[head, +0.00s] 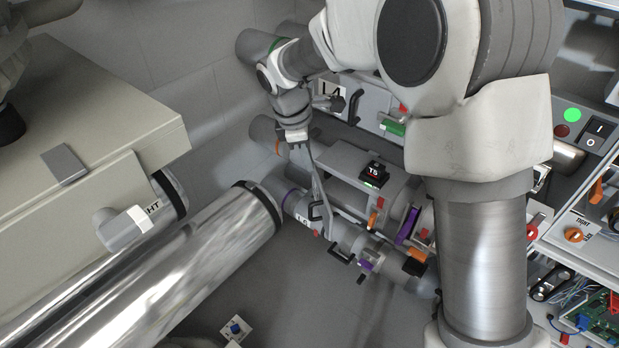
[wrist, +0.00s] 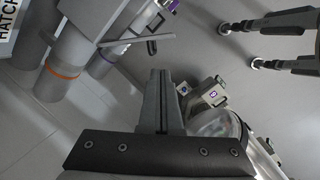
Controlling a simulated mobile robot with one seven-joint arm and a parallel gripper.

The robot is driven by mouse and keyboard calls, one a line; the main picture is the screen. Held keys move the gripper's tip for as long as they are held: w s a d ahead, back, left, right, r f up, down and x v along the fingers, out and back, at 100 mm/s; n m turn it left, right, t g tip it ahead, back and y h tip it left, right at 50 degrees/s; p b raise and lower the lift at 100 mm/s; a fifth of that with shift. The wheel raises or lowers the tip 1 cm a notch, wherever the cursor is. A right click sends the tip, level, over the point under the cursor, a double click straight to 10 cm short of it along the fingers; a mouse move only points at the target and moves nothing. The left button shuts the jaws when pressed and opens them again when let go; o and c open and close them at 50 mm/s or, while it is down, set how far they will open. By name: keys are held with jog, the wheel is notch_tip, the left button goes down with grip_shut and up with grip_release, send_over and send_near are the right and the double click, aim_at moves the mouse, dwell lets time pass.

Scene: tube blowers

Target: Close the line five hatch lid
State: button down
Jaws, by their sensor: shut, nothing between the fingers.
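The line five pipe (head: 302,216) is grey with a purple band and a label that seems to read L5, at the middle of the head view. A thin grey plate (head: 318,182) stands up from it, seen nearly edge-on, with a dark handle near its lower end; it looks like the raised hatch lid. My gripper (head: 296,136) is above the plate's upper end, its fingers together and empty. I cannot tell whether they touch.
A black T5 box (head: 374,171) with a green light is right of the plate. Black handles and orange and purple levers (head: 404,226) crowd the pipes. A large shiny pipe (head: 150,265) runs at lower left. A beige cabinet (head: 90,110) stands left. Floor shows below.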

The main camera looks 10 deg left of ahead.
aim_at(314, 203)
jog(key=a+f+n+b, duration=0.2)
jog(key=a+f+n, duration=0.45)
jog(key=f, duration=0.65)
jog(key=w+d+f+m+b, duration=0.1)
jog(key=w+d+f+b, duration=0.2)
jog(key=f, duration=0.6)
jog(key=shift+w+d+f+m+h, duration=0.35)
jog(key=shift+w+d, duration=0.1)
jog(key=shift+w, duration=0.2)
